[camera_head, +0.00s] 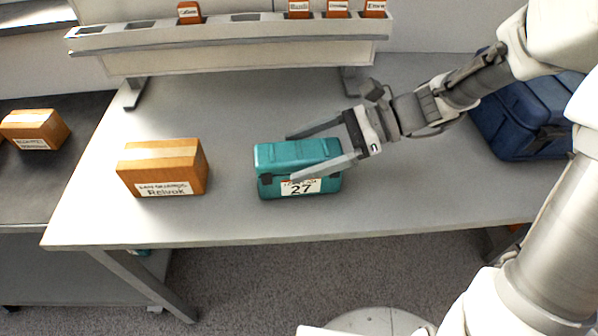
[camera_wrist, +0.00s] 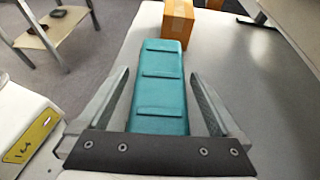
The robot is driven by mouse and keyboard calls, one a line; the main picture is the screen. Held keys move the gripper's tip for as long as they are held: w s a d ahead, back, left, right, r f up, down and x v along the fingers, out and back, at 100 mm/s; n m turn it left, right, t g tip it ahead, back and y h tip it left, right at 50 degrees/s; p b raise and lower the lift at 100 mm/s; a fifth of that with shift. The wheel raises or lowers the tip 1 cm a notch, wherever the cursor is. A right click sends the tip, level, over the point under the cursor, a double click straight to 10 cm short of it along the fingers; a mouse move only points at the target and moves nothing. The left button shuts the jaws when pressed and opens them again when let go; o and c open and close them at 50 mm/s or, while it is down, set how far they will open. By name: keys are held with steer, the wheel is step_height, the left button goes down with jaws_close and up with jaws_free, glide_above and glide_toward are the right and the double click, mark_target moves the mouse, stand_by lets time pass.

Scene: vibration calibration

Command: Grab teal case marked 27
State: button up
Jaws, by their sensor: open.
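The teal case (camera_head: 299,162) lies on the grey table, with a white label reading 27 on its front side. It also shows in the wrist view (camera_wrist: 160,88), running lengthwise between my fingers. My gripper (camera_head: 277,157) is open, with one finger along the far side of the case and the other along the front side near the label. In the wrist view my gripper (camera_wrist: 160,82) shows visible gaps between the fingers and the case near the far end. The near end of the case is partly hidden behind the gripper's dark base.
A cardboard box (camera_head: 163,167) labelled Relvok stands left of the case. A dark blue case (camera_head: 527,115) sits at the table's right. A slotted rack (camera_head: 230,50) with several orange items stands at the back. Another box (camera_head: 35,129) is on the left surface.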

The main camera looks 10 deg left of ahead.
steer(key=shift+s+a+f, duration=0.15)
steer(key=shift+a+f, duration=0.1)
steer(key=shift+a, duration=0.2)
steer(key=shift+r, duration=0.1)
jaws_close()
